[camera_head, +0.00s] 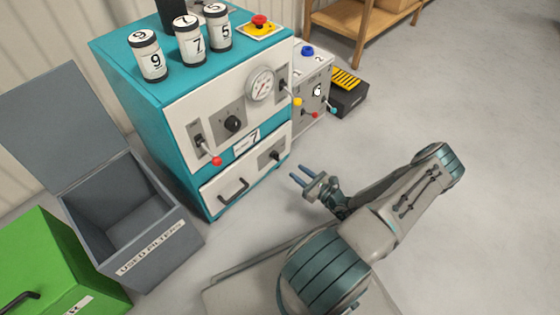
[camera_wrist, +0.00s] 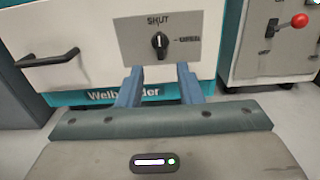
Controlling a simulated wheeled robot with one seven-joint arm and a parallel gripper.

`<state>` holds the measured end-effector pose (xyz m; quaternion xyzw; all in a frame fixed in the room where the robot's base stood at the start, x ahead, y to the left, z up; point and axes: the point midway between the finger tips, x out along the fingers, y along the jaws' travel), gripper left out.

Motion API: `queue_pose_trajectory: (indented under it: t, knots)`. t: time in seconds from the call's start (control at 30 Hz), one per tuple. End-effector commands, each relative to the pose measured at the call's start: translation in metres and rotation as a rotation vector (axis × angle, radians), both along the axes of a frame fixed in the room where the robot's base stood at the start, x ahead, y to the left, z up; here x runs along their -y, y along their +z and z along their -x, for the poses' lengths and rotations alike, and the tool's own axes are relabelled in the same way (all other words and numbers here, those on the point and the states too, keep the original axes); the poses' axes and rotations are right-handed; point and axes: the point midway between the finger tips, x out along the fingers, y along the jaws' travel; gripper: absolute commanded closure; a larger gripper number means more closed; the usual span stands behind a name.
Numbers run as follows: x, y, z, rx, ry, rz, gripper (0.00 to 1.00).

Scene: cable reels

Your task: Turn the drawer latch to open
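The drawer latch is a small black knob (camera_head: 276,155) on a grey plate at the right of the lower drawer front (camera_head: 222,197). In the wrist view the knob (camera_wrist: 160,42) has a white mark that points up toward the word "SHUT"; a second label to its right is hard to read. The drawer looks closed, with a black bar handle (camera_head: 233,190). My gripper (camera_head: 299,173) is in front of the drawer, apart from the latch. In the wrist view my gripper (camera_wrist: 158,72) is open and empty, its two fingers just below the knob in the picture.
The teal cabinet (camera_head: 150,120) carries a gauge (camera_head: 260,83), red-tipped lever (camera_head: 216,160) and several numbered canisters on top. A grey control box (camera_head: 312,90) stands to its right. An open grey bin (camera_head: 180,235) and green box (camera_head: 45,265) are left. Floor at right is clear.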

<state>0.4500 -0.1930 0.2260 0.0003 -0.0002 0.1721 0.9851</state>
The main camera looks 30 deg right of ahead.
Motion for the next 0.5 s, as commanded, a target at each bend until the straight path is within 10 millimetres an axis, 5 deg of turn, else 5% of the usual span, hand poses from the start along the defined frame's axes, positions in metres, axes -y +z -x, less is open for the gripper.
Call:
queue_pose_trajectory:
  t: [0.3,0.5]
  knots:
    - [-0.024,-0.004,-0.064,0.001,0.004,0.001,0.67]
    - [-0.032,-0.002,-0.087,0.001,0.003,0.002,0.67]
